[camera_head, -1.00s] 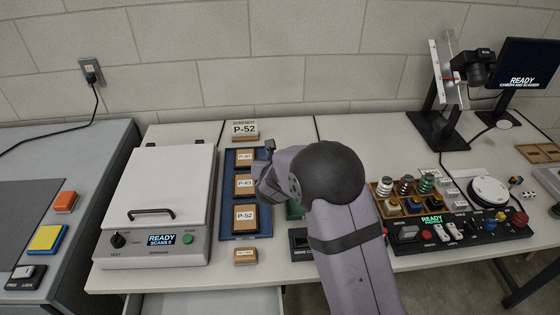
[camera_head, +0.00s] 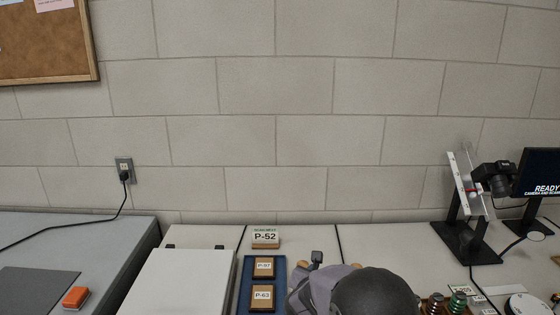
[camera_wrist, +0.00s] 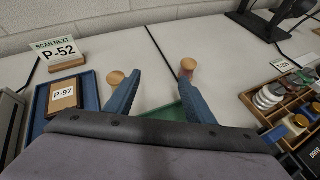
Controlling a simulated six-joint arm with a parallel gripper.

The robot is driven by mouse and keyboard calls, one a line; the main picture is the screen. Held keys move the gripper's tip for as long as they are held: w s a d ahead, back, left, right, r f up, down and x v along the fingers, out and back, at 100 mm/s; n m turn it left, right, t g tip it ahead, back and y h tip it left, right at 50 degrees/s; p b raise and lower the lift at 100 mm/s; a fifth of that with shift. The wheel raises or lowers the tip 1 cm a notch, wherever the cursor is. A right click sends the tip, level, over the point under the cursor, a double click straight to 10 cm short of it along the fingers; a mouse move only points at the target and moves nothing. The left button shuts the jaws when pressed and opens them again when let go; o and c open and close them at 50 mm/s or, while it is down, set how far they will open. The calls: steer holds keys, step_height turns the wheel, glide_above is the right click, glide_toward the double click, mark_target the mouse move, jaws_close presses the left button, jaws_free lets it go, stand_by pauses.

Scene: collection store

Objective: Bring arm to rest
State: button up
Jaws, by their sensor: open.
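My arm shows at the bottom of the head view, with a dark round joint cover (camera_head: 375,292) in front of the bench. A small part of my gripper (camera_head: 317,258) shows just left of it. In the wrist view my gripper (camera_wrist: 160,78) is open, its two blue fingers spread with nothing between them but bench and part of a green tray (camera_wrist: 168,110). Round tan ends show by both fingertips; I cannot tell if they belong to the fingers. The gripper is right of the blue tray (camera_wrist: 91,92) with the P-97 block (camera_wrist: 62,98).
A P-52 sign (camera_head: 265,236) stands behind the blue tray. A white-lidded scanner (camera_head: 180,280) is at left, an orange button (camera_head: 76,297) further left. A camera stand (camera_head: 462,215) and monitor (camera_head: 538,175) are at right. A compartment tray (camera_wrist: 283,108) lies right of my gripper.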

steer(key=s+d+r+m+g+h, duration=0.2)
steer(key=s+d+m+g+h, duration=0.4)
steer(key=s+d, duration=0.5)
steer(key=s+d+f+m+g+y+p, duration=0.1)
steer(key=s+d+m+g+y, duration=0.1)
steer(key=s+m, duration=0.45)
steer(key=s+d+f+m+g+y, duration=0.1)
steer(key=s+d+m+g, duration=0.15)
steer(key=s, duration=0.65)
steer(key=s+a+f+m+y+b, duration=0.1)
steer(key=s+a+f+m+y, duration=0.3)
steer(key=a+m, duration=0.35)
steer(key=s+a+f+m+y+b, duration=0.1)
steer(key=s+a+f+m+y, duration=0.1)
steer(key=s+a+m+y, duration=0.35)
step_height(320, 180, up, 13)
steer(key=a+m+g+h+p, duration=0.1)
steer(key=p, duration=1.2)
steer(key=shift+a+f+m, duration=0.15)
steer(key=shift+a+m, duration=0.05)
steer(key=shift+m, duration=0.2)
